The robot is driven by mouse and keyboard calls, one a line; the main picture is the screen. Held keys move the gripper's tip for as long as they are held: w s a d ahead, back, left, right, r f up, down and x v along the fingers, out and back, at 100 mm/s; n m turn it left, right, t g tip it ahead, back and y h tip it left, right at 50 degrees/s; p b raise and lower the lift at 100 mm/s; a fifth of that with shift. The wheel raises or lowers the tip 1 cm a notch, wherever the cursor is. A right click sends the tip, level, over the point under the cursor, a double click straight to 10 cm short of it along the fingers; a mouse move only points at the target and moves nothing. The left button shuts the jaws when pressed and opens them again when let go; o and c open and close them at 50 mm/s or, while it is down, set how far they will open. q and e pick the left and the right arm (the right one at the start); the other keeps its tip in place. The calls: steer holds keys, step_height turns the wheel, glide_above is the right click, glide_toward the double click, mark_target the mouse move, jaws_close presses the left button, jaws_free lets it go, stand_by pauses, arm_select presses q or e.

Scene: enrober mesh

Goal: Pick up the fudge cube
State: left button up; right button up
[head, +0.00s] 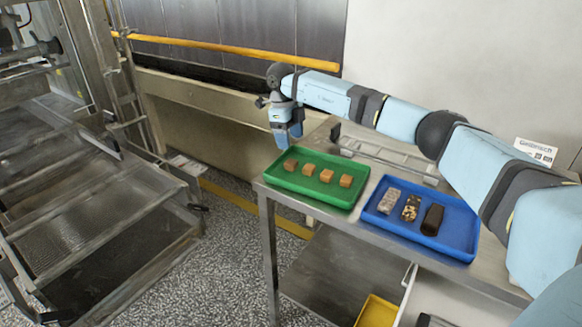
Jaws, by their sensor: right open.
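Several small brown cubes sit in a row in a green tray (318,195) on the steel table. The leftmost cube (290,165) looks darker; the others, such as the middle-left cube (308,170), the middle-right cube (326,175) and the rightmost cube (346,181), look more caramel-orange. I cannot tell from looks alone which one is the fudge cube. My right gripper (288,141) is open and empty, fingers pointing down, above and behind the left end of the green tray, nearest the leftmost cube. My left gripper is not in view.
A blue tray (455,248) right of the green one holds a speckled grey bar (389,201), a nut-studded bar (411,208) and a dark bar (432,219). A metal rack (390,156) lies behind the trays. A yellow bin (377,312) is below. Mesh conveyor machinery (90,215) stands left.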

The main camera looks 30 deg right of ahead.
mark_target(291, 162)
steer(key=f, duration=0.5)
steer(key=s+f, duration=0.1)
steer(key=f, duration=0.1)
steer(key=shift+a+f+b, duration=0.2)
steer(key=shift+f+b, duration=0.05)
steer(key=shift+b, duration=0.05)
steer(key=c, duration=0.8)
